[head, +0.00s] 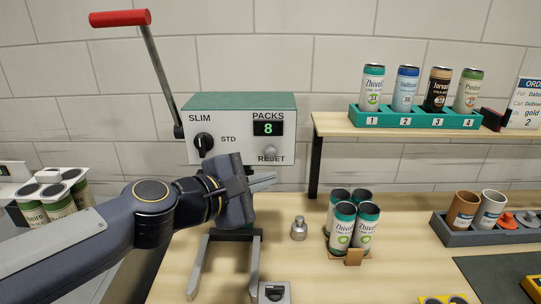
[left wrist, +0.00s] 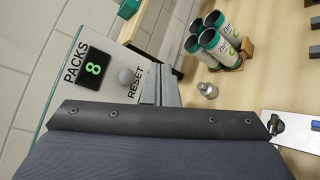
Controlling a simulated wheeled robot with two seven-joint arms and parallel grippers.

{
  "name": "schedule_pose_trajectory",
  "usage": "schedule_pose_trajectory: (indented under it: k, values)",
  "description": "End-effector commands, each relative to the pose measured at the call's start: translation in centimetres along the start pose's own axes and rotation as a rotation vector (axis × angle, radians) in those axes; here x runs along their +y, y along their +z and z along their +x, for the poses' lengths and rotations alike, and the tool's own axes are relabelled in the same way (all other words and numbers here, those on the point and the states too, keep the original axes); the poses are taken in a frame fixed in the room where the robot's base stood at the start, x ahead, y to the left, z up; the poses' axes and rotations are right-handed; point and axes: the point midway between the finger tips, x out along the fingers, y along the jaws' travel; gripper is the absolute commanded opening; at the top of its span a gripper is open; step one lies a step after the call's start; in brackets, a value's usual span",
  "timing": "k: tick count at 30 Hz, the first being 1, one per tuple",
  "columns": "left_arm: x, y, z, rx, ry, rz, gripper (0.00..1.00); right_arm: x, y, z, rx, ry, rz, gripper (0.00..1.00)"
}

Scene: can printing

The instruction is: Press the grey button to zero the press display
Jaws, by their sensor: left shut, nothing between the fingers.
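The press (head: 240,118) has a green top and a light grey front panel. Its PACKS display (head: 269,128) reads a green 8, also legible in the left wrist view (left wrist: 94,68). The round grey button (head: 270,152) sits below the display beside the word RESET. It also shows in the left wrist view (left wrist: 125,76), uncovered. My left gripper (head: 274,180) is shut and empty, with its fingertips just below the button in the head view. In the left wrist view the fingers (left wrist: 160,84) lie to the right of the button, seemingly apart from it. My right gripper is out of view.
A red-handled lever (head: 120,18) rises at the press's left, near a SLIM/STD knob (head: 203,144). A small metal piece (head: 299,229) and a holder of several cans (head: 353,256) stand on the wooden table to the right. A shelf (head: 330,124) bears a numbered can rack (head: 415,122).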

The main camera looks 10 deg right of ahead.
Motion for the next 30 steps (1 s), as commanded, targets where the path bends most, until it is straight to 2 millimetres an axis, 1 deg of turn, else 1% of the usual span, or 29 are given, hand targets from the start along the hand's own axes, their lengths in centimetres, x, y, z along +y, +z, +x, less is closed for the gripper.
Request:
schedule_pose_trajectory:
  k: [1,6,12,18,30]
  values:
    - [0.3,-0.5,0.6,0.001,-0.001,-0.002,0.0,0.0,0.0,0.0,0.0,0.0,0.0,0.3]
    - [1.6,-1.7,2.2,0.001,-0.001,-0.001,0.0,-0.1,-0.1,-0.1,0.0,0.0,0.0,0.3]
    - [2.6,-2.6,3.5,0.001,0.0,0.0,0.0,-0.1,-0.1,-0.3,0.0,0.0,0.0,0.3]
    - [2.9,-2.9,3.9,0.0,0.0,0.001,0.0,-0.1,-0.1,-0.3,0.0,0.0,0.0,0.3]
    - [2.9,-2.9,3.9,0.0,0.0,0.001,0.0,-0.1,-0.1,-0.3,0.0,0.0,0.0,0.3]
